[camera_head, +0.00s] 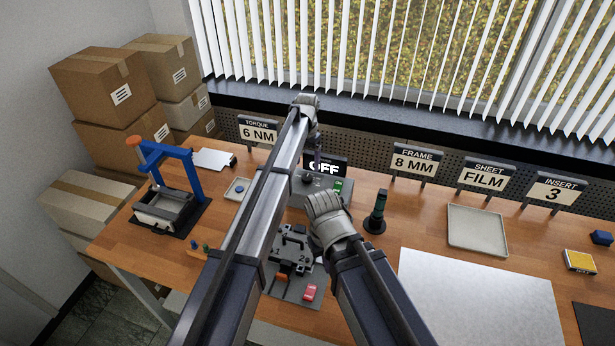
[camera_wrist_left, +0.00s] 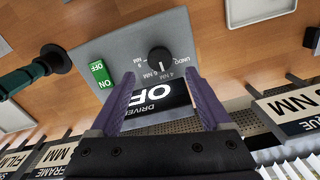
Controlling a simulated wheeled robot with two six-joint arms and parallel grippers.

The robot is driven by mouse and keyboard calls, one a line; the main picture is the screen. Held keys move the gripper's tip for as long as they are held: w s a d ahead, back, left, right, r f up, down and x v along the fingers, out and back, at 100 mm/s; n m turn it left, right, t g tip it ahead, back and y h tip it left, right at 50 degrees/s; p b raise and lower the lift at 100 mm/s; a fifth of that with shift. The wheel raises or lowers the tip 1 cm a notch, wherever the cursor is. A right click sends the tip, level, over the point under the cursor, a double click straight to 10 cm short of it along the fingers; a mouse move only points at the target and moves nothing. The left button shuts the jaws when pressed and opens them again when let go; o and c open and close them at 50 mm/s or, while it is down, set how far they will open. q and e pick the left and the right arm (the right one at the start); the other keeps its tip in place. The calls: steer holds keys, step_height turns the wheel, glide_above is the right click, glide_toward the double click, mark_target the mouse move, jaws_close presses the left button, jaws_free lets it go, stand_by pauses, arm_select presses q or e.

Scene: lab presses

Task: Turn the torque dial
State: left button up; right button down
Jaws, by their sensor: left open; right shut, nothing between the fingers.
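The black torque dial (camera_wrist_left: 159,60) sits on the grey driver box (camera_wrist_left: 110,48), with marks 4 NM, 6 NM, 8 NM and UNDO around it. Its pointer is too small to read surely. In the head view the driver box (camera_head: 296,198) is partly hidden by my arms. My left gripper (camera_wrist_left: 161,84) is open and empty; its purple fingers appear either side of the dial's lower side in the wrist view, apart from it. It is the higher gripper (camera_head: 306,102) in the head view. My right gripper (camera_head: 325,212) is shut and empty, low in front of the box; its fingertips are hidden.
A torque sign (camera_head: 258,131) reads 6 NM. The driver display (camera_head: 325,166) reads OFF, beside a green ON/OFF switch (camera_wrist_left: 101,73). A dark green upright tool (camera_head: 376,212) stands right of my right gripper. A blue press (camera_head: 188,172) stands left.

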mark_target(307, 177)
arm_select(q)
step_height(307, 177, down, 6)
steer(key=b, duration=0.5)
jaws_close()
stand_by(0.5)
